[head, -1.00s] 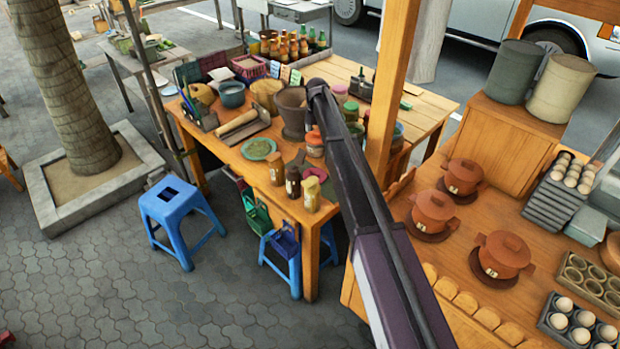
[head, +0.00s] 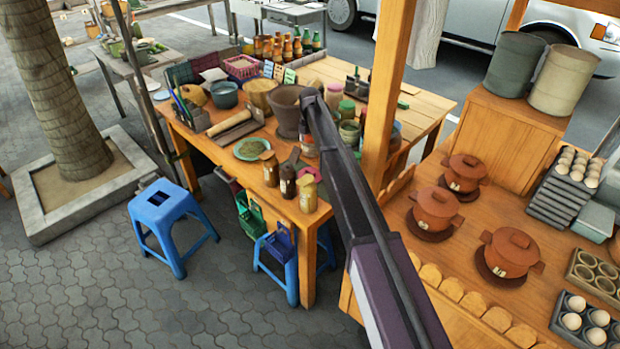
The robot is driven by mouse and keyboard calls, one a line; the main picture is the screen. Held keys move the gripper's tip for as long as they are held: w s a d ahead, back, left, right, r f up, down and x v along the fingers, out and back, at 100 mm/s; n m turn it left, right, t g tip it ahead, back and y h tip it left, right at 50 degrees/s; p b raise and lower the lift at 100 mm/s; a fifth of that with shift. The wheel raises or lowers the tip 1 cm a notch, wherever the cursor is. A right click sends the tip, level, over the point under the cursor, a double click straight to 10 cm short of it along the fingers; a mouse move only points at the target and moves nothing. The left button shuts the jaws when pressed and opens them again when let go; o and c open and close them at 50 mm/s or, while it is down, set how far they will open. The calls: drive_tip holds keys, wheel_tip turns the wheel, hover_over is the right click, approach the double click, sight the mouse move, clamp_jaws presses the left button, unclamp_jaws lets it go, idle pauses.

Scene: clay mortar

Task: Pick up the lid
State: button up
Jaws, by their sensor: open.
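Three terracotta clay pots stand on the wooden counter at the right in the head view, each on a dark round base. The back pot has a lid (head: 467,164), the middle pot has a lid (head: 436,200), and the front pot has a lid (head: 512,242). All three lids sit on their pots; I cannot tell which one the task means. My arm rises from the bottom right across the middle and ends at a dark joint over the left table. My gripper cannot be made out; it is hidden behind the arm or lost among the table items.
A clay mortar (head: 287,108) stands on the left wooden table (head: 225,148) among jars, bottles and a plate (head: 251,149). A wooden post (head: 388,95) rises between table and counter. Egg trays (head: 588,318) line the counter's right side. A blue stool (head: 160,202) stands on the pavement.

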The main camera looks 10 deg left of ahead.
drive_tip(key=b, duration=0.9)
hover_over(310, 171)
wheel_tip(310, 171, down, 9)
drive_tip(key=shift+r, duration=0.2)
drive_tip(key=shift+f, duration=0.1)
idle(0.3)
drive_tip(key=shift+w+f+b, duration=0.1)
drive_tip(key=shift+f+b, duration=2.35)
drive_tip(key=shift+f, duration=0.05)
drive_tip(key=c, duration=1)
